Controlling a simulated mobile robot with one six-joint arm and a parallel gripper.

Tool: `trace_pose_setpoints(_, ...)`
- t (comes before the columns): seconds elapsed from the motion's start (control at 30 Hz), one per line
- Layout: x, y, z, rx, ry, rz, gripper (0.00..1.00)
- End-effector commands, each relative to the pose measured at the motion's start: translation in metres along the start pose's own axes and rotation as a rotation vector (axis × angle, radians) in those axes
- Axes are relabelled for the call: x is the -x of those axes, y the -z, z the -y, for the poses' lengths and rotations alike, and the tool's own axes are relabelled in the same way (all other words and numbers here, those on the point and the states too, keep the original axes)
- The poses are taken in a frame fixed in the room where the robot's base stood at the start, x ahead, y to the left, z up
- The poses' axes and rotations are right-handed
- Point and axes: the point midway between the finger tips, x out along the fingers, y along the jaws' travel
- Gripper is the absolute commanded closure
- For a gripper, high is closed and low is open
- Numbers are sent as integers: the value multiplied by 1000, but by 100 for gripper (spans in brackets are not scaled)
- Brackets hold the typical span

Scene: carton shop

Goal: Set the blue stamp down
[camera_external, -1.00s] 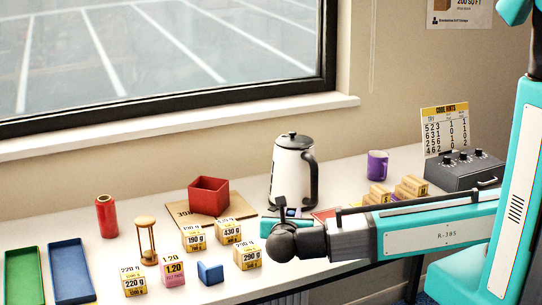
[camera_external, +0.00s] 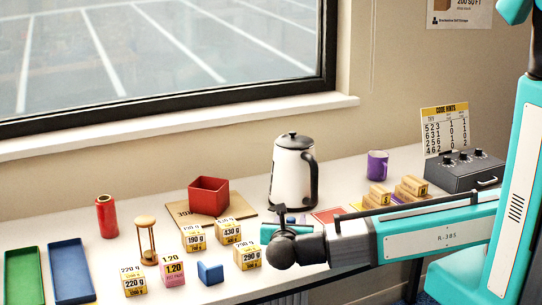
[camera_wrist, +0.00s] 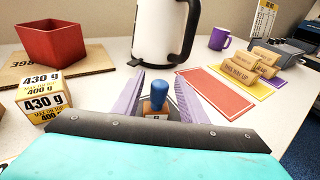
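The blue stamp (camera_wrist: 160,98) shows in the wrist view, with a rounded blue handle above a light block marked with a letter. It appears upright between the two purple fingers of my gripper (camera_wrist: 160,88). The fingers stand apart, with gaps visible beside the handle, so my gripper looks open around it. A dark surface shows just behind the stamp; its contact below is hidden by my gripper body. In the external view my gripper (camera_external: 280,217) is low over the table in front of the kettle, and the stamp cannot be made out there.
The white kettle (camera_external: 292,172) stands close behind my gripper. A red box (camera_external: 209,196) on cardboard and weight-marked cartons (camera_external: 228,231) are to the left. A purple mug (camera_external: 377,164) stands farther back.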

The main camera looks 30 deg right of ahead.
Motion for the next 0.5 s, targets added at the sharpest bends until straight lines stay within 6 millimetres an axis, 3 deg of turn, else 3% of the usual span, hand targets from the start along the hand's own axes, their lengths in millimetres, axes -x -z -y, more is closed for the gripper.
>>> trace_pose_setpoints(0.27, 1, -3, 0, 0, 0, 0, 62)
trace_pose_setpoints(0.5, 23, -2, -1, 0, -2, 0, 62)
